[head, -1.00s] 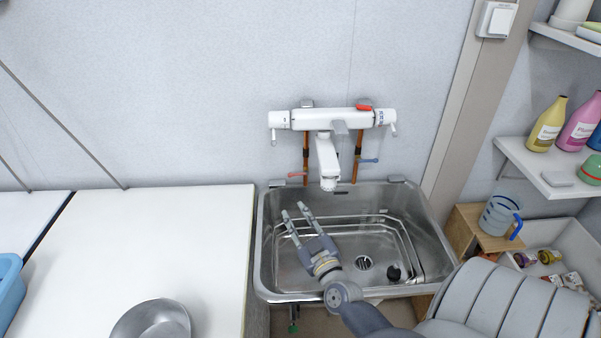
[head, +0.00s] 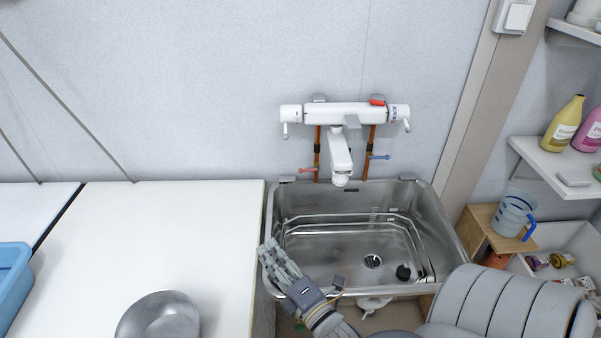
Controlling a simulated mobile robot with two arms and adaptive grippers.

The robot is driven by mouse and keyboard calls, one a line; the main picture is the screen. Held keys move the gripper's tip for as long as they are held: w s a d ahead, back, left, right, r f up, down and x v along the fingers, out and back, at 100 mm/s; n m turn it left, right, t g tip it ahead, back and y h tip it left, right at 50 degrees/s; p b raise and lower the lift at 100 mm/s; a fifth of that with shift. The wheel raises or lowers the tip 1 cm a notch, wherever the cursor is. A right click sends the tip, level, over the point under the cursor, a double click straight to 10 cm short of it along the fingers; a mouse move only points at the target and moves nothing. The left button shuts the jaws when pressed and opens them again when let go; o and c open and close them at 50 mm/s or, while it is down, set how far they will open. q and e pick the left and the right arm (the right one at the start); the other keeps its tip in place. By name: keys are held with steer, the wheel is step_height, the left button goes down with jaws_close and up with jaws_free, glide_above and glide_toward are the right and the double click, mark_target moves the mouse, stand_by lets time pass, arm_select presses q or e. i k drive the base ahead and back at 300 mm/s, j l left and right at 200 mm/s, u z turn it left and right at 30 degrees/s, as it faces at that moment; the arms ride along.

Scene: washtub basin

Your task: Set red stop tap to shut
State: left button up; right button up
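The red stop tap (head: 307,170) is a small red lever on the left copper pipe under the white wall mixer, sticking out to the left. A matching blue stop tap (head: 380,157) sits on the right copper pipe. My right gripper (head: 268,247) is over the left front rim of the sink, its fingers pointing up and left. It is well below and in front of the red tap and not touching it. Its fingers overlap in this view, so the gap between them is unclear. My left gripper is out of view.
The white mixer (head: 345,114) and its spout (head: 339,155) hang over the steel sink (head: 440,228). A white counter (head: 140,235) with a metal bowl (head: 158,318) lies left. A wooden stand with a blue-handled jug (head: 511,216) is right. The wall left of the red tap is clear.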

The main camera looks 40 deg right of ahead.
mark_target(317, 168)
steer(key=l+u, duration=0.3)
steer(key=l, duration=1.45)
